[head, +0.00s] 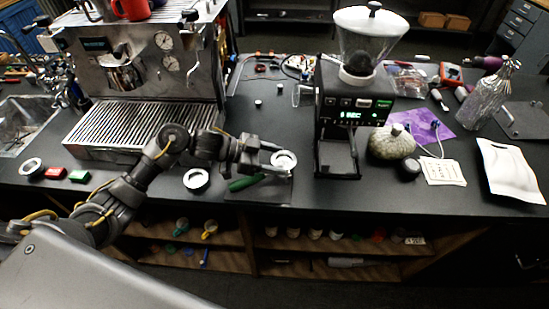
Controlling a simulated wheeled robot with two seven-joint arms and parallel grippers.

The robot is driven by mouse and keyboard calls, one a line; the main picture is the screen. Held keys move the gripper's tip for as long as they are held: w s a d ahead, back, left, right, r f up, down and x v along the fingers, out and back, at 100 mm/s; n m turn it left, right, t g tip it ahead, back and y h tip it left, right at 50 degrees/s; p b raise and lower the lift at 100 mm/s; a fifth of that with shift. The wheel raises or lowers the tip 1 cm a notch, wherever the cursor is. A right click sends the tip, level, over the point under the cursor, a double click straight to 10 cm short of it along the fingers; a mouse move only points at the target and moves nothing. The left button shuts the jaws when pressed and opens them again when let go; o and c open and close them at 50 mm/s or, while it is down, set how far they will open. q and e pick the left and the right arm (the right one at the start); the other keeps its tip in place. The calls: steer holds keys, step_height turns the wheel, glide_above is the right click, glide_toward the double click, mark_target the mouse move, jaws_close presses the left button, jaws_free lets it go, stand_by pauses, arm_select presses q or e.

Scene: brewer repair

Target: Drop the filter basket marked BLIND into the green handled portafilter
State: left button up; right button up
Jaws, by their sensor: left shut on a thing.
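My left gripper (277,160) reaches in from the left over the counter, its fingers shut on a pale round metal filter basket (284,159). The marking on this basket is too small to read. The green handled portafilter (246,183) lies just below and to the left of the gripper, its handle pointing left. Its head is mostly hidden behind the basket and fingers, so I cannot tell whether the basket is above it or touching it. My right gripper is not in view.
The espresso machine (140,75) stands behind the arm. The grinder (350,110) stands close to the gripper's right. A dark mat (262,194) lies underneath.

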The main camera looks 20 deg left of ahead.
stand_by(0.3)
arm_select(q)
steer(key=o, duration=1)
steer(key=shift+o, duration=0.5)
steer(key=shift+o, duration=1)
steer(key=shift+r+p, duration=3.5)
steer(key=shift+p, duration=0.25)
